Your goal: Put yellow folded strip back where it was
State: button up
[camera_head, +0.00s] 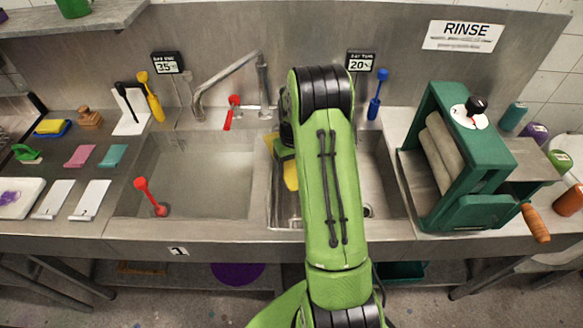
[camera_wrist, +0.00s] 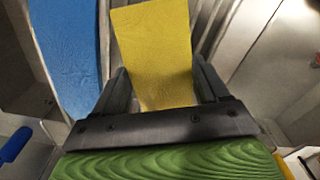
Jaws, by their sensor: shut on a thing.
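The yellow folded strip (camera_wrist: 152,45) is held between the two dark fingers of my gripper (camera_wrist: 162,88) in the wrist view, its free end extending away from the palm. In the head view part of the yellow strip (camera_head: 291,175) shows just left of my green arm, over the left part of the right sink basin (camera_head: 388,180). My arm hides most of the gripper there. I cannot tell whether the strip touches the basin. A wide blue strip or cloth (camera_wrist: 66,45) lies left of my gripper in the wrist view.
The left basin (camera_head: 200,170) holds liquid and a red-handled tool (camera_head: 146,190). A faucet (camera_head: 225,80) stands behind the basins. A green wringer (camera_head: 460,160) stands right. Pink (camera_head: 80,156) and teal (camera_head: 113,155) pieces, and a yellow-blue sponge (camera_head: 52,127), lie on the left counter.

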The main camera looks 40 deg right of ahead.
jog(key=shift+f, duration=1.25)
jog(key=o, duration=1.7)
jog(key=shift+r, duration=0.1)
